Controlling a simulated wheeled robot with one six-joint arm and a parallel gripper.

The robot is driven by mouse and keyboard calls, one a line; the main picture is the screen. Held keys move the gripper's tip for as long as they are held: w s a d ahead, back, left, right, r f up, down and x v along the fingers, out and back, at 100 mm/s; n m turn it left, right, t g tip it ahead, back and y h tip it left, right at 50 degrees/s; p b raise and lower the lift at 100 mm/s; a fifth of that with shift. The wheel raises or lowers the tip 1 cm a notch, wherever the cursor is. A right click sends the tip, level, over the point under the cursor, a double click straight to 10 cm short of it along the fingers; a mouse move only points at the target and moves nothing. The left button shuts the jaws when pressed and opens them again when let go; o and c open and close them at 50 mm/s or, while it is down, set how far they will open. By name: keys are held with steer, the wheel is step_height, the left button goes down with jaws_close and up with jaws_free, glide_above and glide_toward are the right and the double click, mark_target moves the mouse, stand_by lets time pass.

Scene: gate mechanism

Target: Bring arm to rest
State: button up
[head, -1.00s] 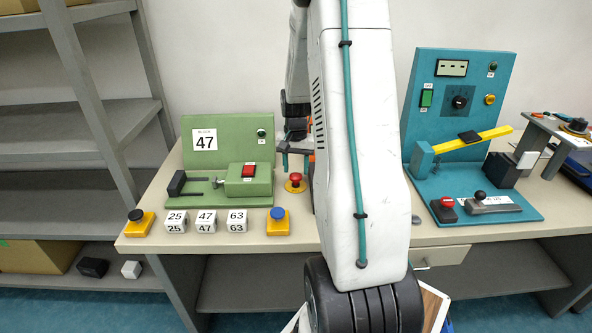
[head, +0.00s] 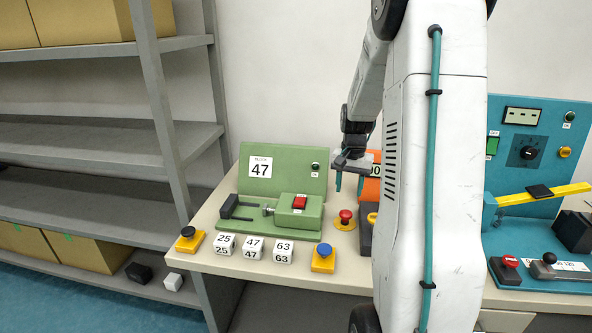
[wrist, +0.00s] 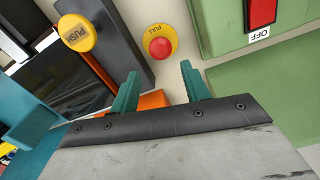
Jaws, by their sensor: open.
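My gripper (head: 349,184) is open and empty. In the head view it hangs above the table behind the red mushroom button, right of the green panel marked 47, with its fingers pointing down. In the wrist view its two teal fingers (wrist: 158,90) are spread apart with nothing between them. The red button (wrist: 161,48) on its yellow disc marked PULL lies beyond the fingertips. My upper arm covers the middle right of the head view and hides part of the table.
The green device (head: 290,185) stands at left, with number cubes (head: 254,249) and blue (head: 323,257) and black (head: 187,239) buttons in front. An orange unit (head: 369,187) is partly hidden behind my arm. A teal panel (head: 541,115) with a yellow lever stands at right. Grey shelves fill the left.

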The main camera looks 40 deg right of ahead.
steer(key=s+a+r+n, duration=0.4)
steer(key=s+a+r, duration=0.1)
steer(key=a, duration=0.6)
steer(key=s+a+r+n, duration=0.4)
steer(key=s+a, duration=0.4)
steer(key=a, duration=0.3)
steer(key=s+a+r+n+t, duration=0.1)
steer(key=s+a+r+n, duration=0.2)
steer(key=a, duration=0.9)
steer(key=s+r, duration=0.3)
steer(key=shift+s+n, duration=0.25)
steer(key=shift+n, duration=0.15)
